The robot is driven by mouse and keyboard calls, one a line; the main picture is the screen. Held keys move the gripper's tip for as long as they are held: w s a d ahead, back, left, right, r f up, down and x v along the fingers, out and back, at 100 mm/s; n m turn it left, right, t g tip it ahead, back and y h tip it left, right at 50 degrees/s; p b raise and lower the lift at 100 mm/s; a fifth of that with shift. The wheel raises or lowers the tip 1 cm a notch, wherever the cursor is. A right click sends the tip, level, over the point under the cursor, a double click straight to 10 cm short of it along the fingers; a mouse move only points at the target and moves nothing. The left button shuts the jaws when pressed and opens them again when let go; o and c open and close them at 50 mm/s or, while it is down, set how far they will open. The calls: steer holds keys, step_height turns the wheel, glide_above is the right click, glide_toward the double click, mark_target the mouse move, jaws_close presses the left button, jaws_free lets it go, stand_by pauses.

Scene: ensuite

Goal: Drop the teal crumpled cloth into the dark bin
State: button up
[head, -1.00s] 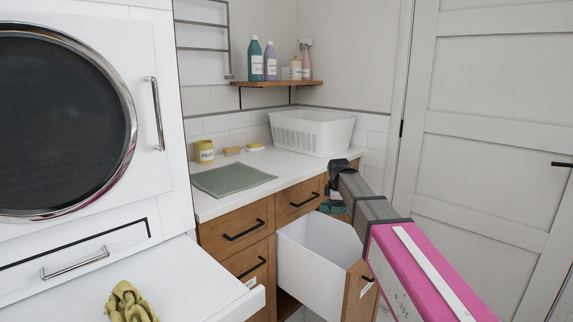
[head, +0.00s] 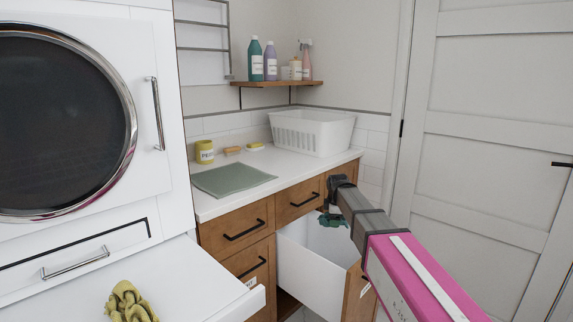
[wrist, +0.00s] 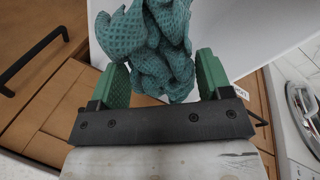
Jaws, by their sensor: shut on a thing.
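The teal crumpled cloth (wrist: 150,45) sits between the green fingers of my gripper (wrist: 162,68) in the wrist view. My gripper is shut on it, and the cloth bulges out beyond the fingertips. In the head view the cloth (head: 332,220) hangs under my gripper (head: 331,207), by the upper opening of a pulled-out drawer (head: 308,262) with white sides. I cannot tell from the head view whether the cloth is over the drawer or beside it. I cannot make out a dark bin in either view; the drawer's inside is mostly hidden.
A white counter (head: 222,208) above the drawers holds a grey-green mat (head: 232,180), a yellow cup (head: 204,151) and a white basket (head: 311,132). A yellow-green cloth (head: 130,303) lies on a white pull-out shelf (head: 190,285) under the round-door machine. A closed door stands at right.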

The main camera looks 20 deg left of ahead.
steer(key=o, duration=0.9)
steer(key=shift+o, duration=0.2)
steer(key=v, duration=1.1)
